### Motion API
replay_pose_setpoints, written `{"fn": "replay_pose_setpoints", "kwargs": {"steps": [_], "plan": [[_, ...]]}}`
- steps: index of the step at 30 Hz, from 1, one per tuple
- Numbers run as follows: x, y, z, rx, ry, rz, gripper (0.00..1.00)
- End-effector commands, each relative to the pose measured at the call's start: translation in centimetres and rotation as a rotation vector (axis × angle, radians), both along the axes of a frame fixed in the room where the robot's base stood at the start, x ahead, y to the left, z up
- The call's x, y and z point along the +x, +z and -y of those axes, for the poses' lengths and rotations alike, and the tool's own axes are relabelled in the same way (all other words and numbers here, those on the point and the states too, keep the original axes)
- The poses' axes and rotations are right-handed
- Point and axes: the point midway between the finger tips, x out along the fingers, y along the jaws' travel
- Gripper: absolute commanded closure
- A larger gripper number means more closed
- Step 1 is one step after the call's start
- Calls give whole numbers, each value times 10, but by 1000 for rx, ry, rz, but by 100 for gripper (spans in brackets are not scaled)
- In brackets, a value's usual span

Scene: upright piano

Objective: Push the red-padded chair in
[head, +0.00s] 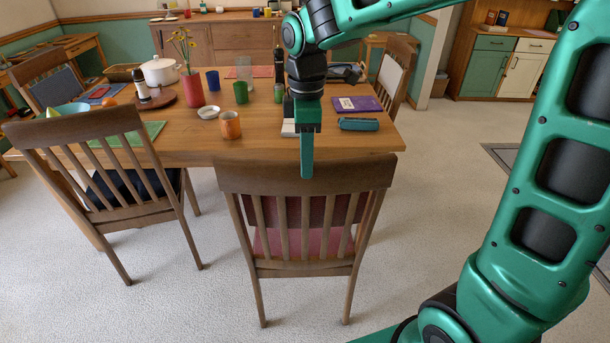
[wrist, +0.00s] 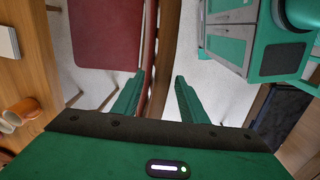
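The red-padded chair (head: 305,175) stands upright at the near side of the table (head: 190,152), its slatted back toward me. Its red seat pad (head: 285,243) shows between the slats, and red padding shows in the wrist view (wrist: 105,35). In the wrist view my open fingers (wrist: 160,85) stand apart on either side of the brown chair back. I cannot tell whether either finger touches it.
A second slatted chair (head: 85,128) with a dark seat stands to the left. The table holds an orange mug (head: 230,125), a teal case (head: 358,124), a purple book (head: 357,104) and other items. Pale floor is open around the red-padded chair's legs and to its right.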

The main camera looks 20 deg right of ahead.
Motion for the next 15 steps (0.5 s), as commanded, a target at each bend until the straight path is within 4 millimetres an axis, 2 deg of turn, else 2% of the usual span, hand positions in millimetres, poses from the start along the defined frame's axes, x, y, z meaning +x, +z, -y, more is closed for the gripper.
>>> {"fn": "replay_pose_setpoints", "kwargs": {"steps": [6, 15], "plan": [[-1, -36, 1, -1, -3, -2, 61], [0, -55, 1, 0, -3, 0, 61]]}}
